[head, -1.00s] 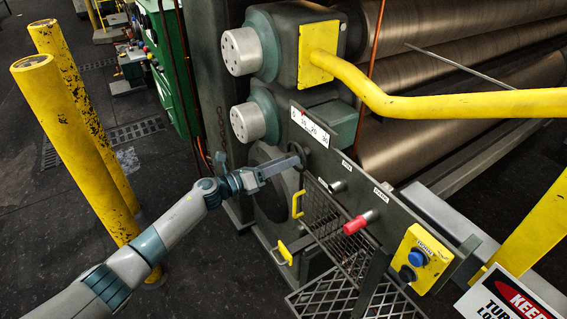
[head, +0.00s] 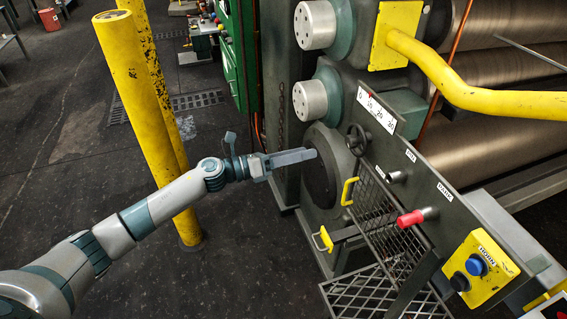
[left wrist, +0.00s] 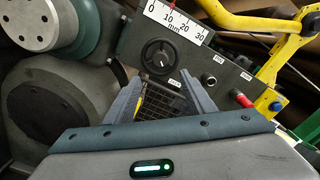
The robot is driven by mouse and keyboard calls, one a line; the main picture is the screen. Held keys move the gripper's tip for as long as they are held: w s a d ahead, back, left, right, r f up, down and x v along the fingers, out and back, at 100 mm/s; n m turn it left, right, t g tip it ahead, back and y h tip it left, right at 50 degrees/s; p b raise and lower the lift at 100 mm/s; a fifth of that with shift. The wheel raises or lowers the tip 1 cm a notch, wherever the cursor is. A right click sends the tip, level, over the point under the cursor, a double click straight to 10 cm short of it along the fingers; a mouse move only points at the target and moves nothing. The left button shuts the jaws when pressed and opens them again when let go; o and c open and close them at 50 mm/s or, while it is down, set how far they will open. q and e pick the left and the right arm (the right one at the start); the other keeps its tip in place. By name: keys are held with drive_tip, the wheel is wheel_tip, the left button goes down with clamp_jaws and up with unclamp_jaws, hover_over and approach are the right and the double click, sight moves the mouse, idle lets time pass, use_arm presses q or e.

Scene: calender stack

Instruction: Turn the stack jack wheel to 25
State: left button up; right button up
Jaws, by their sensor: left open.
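The jack wheel is a dark round handwheel (head: 357,139) on the grey panel, below the white scale (head: 378,110) marked 0 to 30. The wheel (left wrist: 159,56) and the scale in mm (left wrist: 178,20) also show in the left wrist view. I cannot read the scale's pointer clearly. My left gripper (head: 314,154) is open and empty, left of the wheel and apart from it in the head view. In the left wrist view its fingers (left wrist: 162,88) point toward the panel, with the wheel just beyond their tips. My right gripper is not in view.
A red-tipped lever (head: 410,219) and a yellow button box (head: 480,269) sit lower right on the panel. A wire guard with a yellow handle (head: 348,191) hangs below the wheel. Yellow posts (head: 140,90) stand left, near my left arm. Large rollers fill the upper right.

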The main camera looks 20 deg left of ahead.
use_arm(q)
drive_tip(key=b+v, duration=0.1)
drive_tip(key=v, duration=0.3)
drive_tip(key=shift+s+a, duration=0.15)
drive_tip(key=shift+a, duration=0.1)
